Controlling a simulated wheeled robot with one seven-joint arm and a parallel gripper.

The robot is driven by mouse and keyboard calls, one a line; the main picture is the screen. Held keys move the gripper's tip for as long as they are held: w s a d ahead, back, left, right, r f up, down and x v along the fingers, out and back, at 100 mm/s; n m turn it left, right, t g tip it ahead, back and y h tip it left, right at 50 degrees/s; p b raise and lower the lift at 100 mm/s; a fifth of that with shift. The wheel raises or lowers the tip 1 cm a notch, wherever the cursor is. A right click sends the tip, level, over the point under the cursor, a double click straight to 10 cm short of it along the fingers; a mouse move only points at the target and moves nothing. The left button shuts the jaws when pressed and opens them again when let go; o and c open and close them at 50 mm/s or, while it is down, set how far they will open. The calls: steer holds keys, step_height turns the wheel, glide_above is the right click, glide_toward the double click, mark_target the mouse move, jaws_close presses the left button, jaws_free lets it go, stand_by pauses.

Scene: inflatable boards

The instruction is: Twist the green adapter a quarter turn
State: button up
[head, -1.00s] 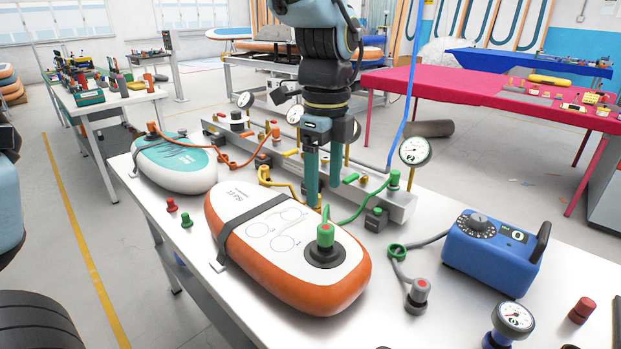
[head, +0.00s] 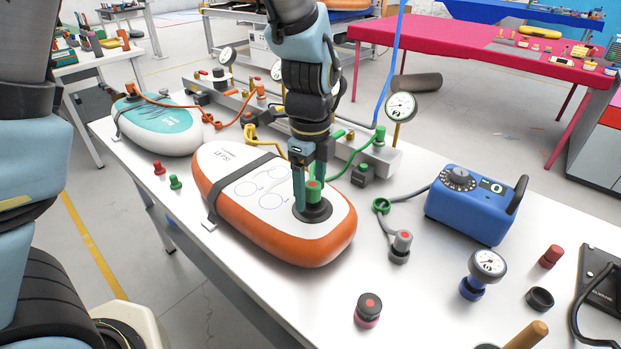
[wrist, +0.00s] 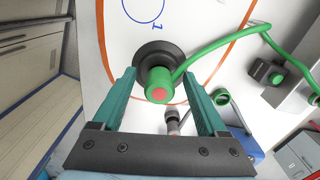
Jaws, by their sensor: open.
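The green adapter (head: 314,191) has a red top and sits upright on a black round valve (head: 312,211) at the near right end of the orange-and-white board (head: 275,236). A green hose runs from the adapter. My gripper (head: 309,184) points down at the adapter with its teal fingers spread. In the wrist view the adapter (wrist: 160,86) lies between the two fingers of my gripper (wrist: 159,72), with a gap on each side. In the head view one finger stands left of the adapter, its tip low near the valve. The other finger is partly hidden behind.
A grey manifold rail (head: 375,158) with gauges stands behind the board. A teal-and-white board (head: 165,135) lies to the left. The green hose (wrist: 225,55) crosses right of the gripper.

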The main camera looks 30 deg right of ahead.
jaws_close()
stand_by(1.1)
